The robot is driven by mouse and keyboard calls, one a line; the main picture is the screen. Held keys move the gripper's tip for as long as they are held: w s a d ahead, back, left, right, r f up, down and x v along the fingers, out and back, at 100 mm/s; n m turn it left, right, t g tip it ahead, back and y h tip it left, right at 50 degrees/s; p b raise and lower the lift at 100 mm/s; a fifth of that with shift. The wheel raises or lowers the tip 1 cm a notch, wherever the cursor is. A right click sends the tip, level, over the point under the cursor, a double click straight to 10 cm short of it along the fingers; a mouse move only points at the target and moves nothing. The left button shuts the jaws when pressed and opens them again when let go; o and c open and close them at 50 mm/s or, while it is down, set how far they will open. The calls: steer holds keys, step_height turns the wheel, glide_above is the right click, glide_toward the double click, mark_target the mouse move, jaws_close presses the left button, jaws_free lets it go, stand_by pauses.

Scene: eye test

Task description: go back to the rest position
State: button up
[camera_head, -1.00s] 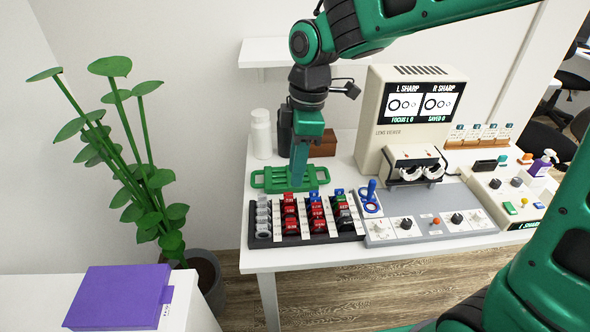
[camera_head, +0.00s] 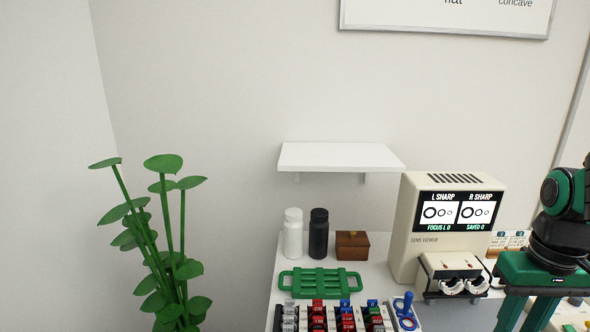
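My gripper (camera_head: 527,316) is at the lower right, pointing down in front of the lens viewer's right side. Its two green fingers stand apart with table showing between them, and nothing is seen held. The fingertips run to the bottom edge of the picture. My arm's dark and green wrist is above it, partly cut off by the right edge.
The cream lens viewer (camera_head: 409,225) stands on the white table (camera_head: 377,277). Left of it are a green tray (camera_head: 320,282), a lens rack (camera_head: 334,321), a white bottle (camera_head: 293,235), a black bottle (camera_head: 318,236) and a brown box (camera_head: 352,246). A shelf (camera_head: 340,157) hangs above; a plant (camera_head: 165,255) stands left.

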steer(key=s+d+f+m, duration=0.1)
steer(key=s+d+m, duration=0.2)
steer(key=s, duration=0.3)
steer(key=shift+s+f+m, duration=0.25)
steer(key=shift+s+m, duration=0.15)
steer(key=shift+m, duration=0.5)
steer(key=shift+d, duration=0.1)
